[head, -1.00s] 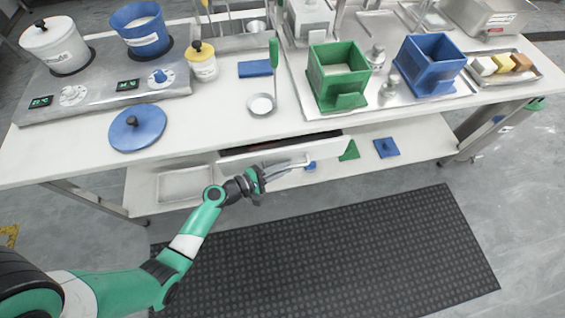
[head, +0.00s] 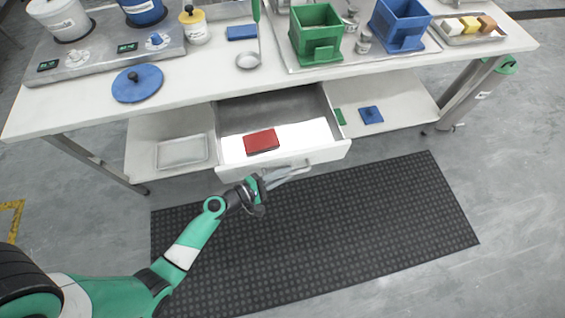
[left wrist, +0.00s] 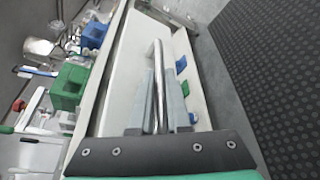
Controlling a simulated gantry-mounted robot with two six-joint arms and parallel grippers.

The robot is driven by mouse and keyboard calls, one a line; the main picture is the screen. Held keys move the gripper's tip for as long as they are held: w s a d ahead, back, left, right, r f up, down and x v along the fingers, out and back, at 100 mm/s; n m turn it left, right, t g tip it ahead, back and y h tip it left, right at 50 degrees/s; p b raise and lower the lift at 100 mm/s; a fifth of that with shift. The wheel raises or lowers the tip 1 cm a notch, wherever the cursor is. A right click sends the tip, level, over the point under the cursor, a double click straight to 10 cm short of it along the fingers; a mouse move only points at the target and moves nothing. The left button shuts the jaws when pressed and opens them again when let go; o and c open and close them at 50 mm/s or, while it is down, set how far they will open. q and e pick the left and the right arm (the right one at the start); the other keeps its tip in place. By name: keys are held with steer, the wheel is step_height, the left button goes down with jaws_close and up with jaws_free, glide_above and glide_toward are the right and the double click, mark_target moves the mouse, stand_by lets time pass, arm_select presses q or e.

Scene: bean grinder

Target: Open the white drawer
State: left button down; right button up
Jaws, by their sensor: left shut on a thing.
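The white drawer (head: 335,152) under the table is pulled well out in the head view. Its inside shows, with a red block-like object (head: 262,141) lying on a white bottom. My left gripper (head: 285,174) is at the drawer's front. It is shut on the metal bar handle (left wrist: 157,85), which shows between its fingers in the left wrist view. The drawer front (left wrist: 128,75) fills the middle of that view. My right gripper is not in view.
The lower shelf holds a metal tray (head: 182,152) at left and a blue item (head: 371,115) at right. The tabletop carries a blue lid (head: 138,84), a green container (head: 317,34) and a blue container (head: 399,24). A dark mat (head: 330,230) covers the floor in front.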

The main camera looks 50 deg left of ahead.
arm_select(q)
steer(key=shift+s+d, duration=0.15)
steer(key=shift+d, duration=0.1)
steer(key=c, duration=0.9)
jaws_free()
steer(key=p+v, duration=0.2)
steer(key=v, duration=0.9)
steer(key=shift+s+r, duration=0.15)
steer(key=shift+s, duration=0.15)
